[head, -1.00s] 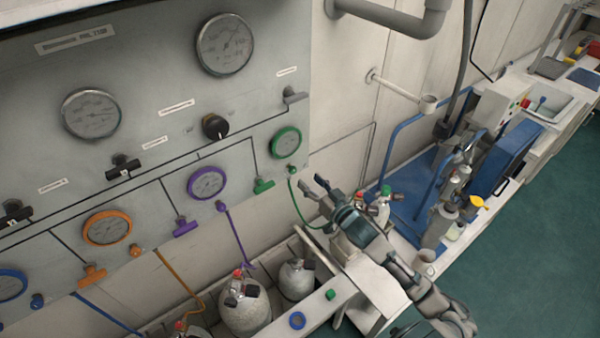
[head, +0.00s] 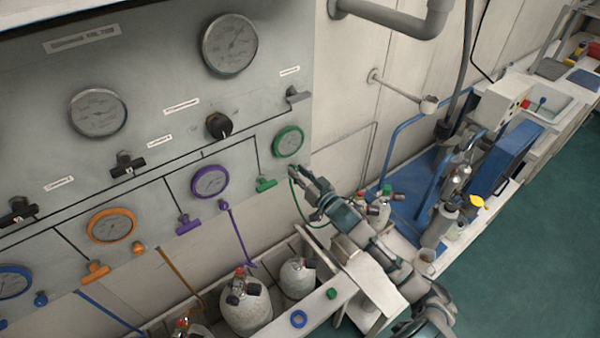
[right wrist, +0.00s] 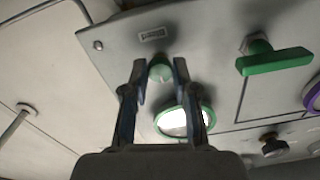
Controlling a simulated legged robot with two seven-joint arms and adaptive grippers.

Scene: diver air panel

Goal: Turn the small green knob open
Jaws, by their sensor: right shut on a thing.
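The small green knob (right wrist: 160,69) sits on the grey panel's lower edge and shows between my fingertips in the right wrist view. My right gripper (right wrist: 160,78) is shut on it, one finger on each side. In the head view my right gripper (head: 301,173) reaches the panel's lower right corner, and its fingers largely hide the knob. The larger green T-handle (head: 265,184) is just left of the fingers and apart from them; it also shows in the right wrist view (right wrist: 275,60). My left gripper is not in view.
A green-rimmed gauge (head: 289,142) is just above my right gripper. A green hose (head: 297,205) hangs below the fingers. Grey cylinders (head: 245,303) stand in a trough under the panel. Purple (head: 188,224) and orange (head: 96,270) handles are farther left.

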